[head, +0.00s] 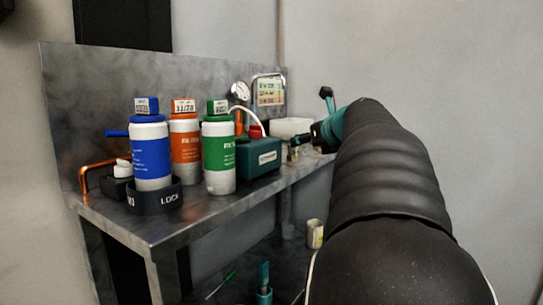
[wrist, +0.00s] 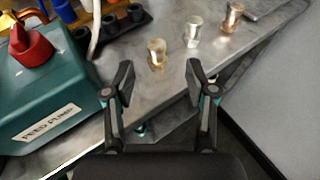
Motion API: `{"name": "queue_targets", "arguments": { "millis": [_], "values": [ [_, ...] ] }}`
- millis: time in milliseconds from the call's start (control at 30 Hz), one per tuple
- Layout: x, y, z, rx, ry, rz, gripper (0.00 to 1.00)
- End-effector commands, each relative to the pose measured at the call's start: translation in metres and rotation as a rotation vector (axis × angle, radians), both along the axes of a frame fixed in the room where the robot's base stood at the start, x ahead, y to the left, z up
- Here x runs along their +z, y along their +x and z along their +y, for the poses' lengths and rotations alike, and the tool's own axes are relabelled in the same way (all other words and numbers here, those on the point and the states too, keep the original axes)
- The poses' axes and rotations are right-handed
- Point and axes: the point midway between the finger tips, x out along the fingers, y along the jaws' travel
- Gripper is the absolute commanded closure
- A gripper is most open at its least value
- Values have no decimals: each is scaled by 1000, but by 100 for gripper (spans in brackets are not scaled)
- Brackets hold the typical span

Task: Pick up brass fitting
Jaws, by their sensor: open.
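The brass fitting (wrist: 156,53), a small yellowish cylinder, stands upright on the metal bench near its front edge in the wrist view. My gripper (wrist: 159,74) is open and empty, with one finger on each side of the line to the fitting. The fitting appears just beyond the fingertips, and I see no contact. In the head view my gripper (head: 312,135) is over the right end of the bench, and a small fitting (head: 293,154) shows below it; I cannot tell which one.
A silvery fitting (wrist: 193,31) and a copper-coloured fitting (wrist: 232,16) stand farther right. A green feed pump box (wrist: 45,85) with a red knob (wrist: 31,45) is close on the left. A black holder (wrist: 112,27) stands behind. Labelled bottles (head: 151,155) stand farther left.

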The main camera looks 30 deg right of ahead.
Motion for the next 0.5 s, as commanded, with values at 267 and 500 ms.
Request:
{"name": "queue_targets", "arguments": {
  "millis": [267, 500],
  "values": [
    [-9, 27, -5, 0, -1, -1, 44],
    [-17, 41, -5, 3, -1, 1, 44]
  ]
}}
